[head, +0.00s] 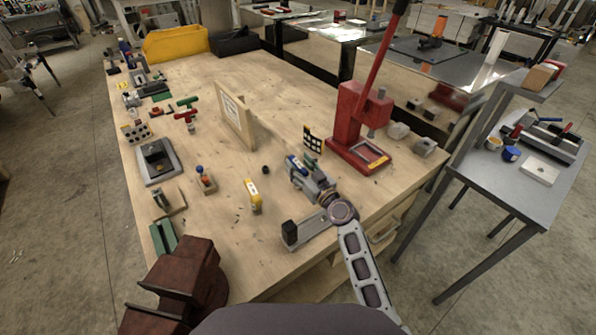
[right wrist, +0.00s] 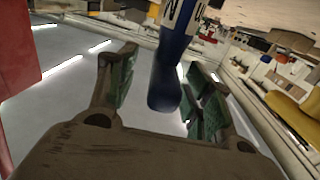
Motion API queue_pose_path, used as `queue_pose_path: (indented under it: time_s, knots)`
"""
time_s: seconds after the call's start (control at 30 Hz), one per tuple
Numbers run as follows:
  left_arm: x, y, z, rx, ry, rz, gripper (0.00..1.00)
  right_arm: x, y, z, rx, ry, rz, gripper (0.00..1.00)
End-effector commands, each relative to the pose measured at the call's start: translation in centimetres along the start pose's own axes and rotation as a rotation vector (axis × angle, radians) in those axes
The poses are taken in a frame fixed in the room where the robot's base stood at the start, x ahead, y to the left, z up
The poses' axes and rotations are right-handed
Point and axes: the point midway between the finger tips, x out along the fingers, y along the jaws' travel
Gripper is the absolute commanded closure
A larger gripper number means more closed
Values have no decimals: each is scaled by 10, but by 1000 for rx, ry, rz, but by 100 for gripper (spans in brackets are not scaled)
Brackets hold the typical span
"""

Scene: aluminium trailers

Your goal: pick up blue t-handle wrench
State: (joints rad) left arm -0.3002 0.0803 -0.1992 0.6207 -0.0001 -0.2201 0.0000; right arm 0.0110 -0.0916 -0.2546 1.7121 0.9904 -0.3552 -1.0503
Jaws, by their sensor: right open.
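A blue handle-like piece with a white lettered label (right wrist: 172,68) stands between the fingers of my right gripper (right wrist: 160,75) in the right wrist view. The fingers are open, with green pads on either side, and a gap shows at least on the left. In the head view, my right gripper (head: 302,172) is over the right part of the wooden bench, with a small blue part (head: 293,162) at its fingers. I cannot tell from these frames whether this is the T-handle wrench, as a crossbar does not show. My left gripper is not in view.
A red arbor press (head: 350,115) stands right of the gripper, with a small dark gridded panel (head: 313,139) between. A wooden frame (head: 234,115), yellow item (head: 252,193), black-ended metal block (head: 290,234) and dark red vise (head: 190,280) are nearby. Green and red T-handles (head: 187,102) lie further left.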

Motion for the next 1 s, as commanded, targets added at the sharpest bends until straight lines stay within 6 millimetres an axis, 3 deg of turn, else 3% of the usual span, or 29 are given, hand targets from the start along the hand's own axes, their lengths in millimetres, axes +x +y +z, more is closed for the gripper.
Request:
queue_pose_path:
  time_s: [0.2, 0.7, 1.0]
  knots:
    - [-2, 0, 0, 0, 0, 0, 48, 11, 0, 0, 0, -1, 0, 49]
    - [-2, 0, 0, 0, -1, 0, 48, 11, 0, 1, 0, -1, 0, 50]
    - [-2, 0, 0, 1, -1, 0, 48, 11, 0, 1, 0, -1, 0, 89]
